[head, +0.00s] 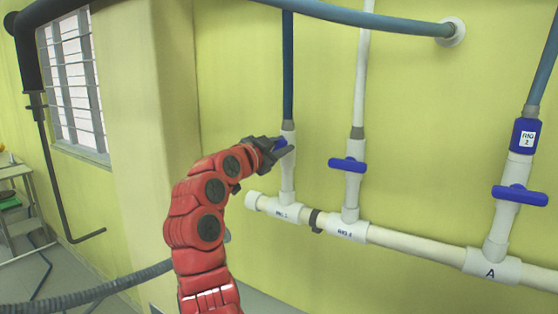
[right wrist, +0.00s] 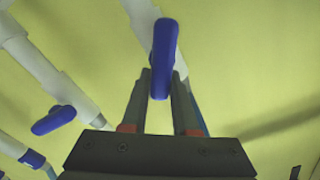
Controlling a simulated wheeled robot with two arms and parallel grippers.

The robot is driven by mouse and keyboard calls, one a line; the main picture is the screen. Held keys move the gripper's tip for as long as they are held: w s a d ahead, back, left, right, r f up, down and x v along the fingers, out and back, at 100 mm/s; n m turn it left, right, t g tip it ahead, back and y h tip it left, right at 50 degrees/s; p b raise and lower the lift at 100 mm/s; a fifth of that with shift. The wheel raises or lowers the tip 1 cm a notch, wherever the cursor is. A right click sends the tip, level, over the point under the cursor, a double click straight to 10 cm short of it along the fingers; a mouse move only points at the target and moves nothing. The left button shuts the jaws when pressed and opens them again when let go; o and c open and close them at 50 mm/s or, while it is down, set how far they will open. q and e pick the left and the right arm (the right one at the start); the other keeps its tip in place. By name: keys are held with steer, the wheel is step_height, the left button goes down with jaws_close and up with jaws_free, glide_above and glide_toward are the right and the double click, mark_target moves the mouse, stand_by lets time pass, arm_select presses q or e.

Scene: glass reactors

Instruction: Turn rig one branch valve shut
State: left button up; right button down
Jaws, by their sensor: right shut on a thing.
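The rig one branch valve has a blue handle (head: 280,144) on a white upright pipe (head: 288,180) that rises from the tee labelled RIG 1 (head: 281,212). My right gripper (head: 284,149) is at this handle and covers most of it in the head view. In the right wrist view the blue handle (right wrist: 165,50) stands between the two fingers of my right gripper (right wrist: 160,80), which is shut on it. The handle looks slanted to its pipe there; its exact turn is hard to tell. My left gripper is out of view.
Farther right, valve A has another blue handle (head: 520,195). A white horizontal pipe (head: 400,243) joins the tees along the yellow wall. A grey-blue hose (head: 380,20) crosses above.

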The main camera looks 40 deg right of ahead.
steer(key=m+b, duration=0.2)
steer(key=m, duration=0.1)
steer(key=f+m+b, duration=0.1)
steer(key=shift+s+d+m, duration=0.15)
steer(key=shift+s+m, duration=0.15)
steer(key=shift+s, duration=0.05)
steer(key=shift+s+d+f+m+b, duration=0.1)
steer(key=shift+f+m+b, duration=0.2)
steer(key=shift+m, duration=0.8)
steer(key=shift+a+f+m+b, duration=0.1)
steer(key=shift+m+b, duration=0.35)
steer(key=shift+m, duration=0.65)
steer(key=shift+s+d+f+m+b, duration=0.1)
steer(key=shift+f+m+b, duration=0.2)
steer(key=shift+m, duration=0.8)
steer(key=shift+r, duration=0.1)
steer(key=c, duration=0.7)
jaws_free()
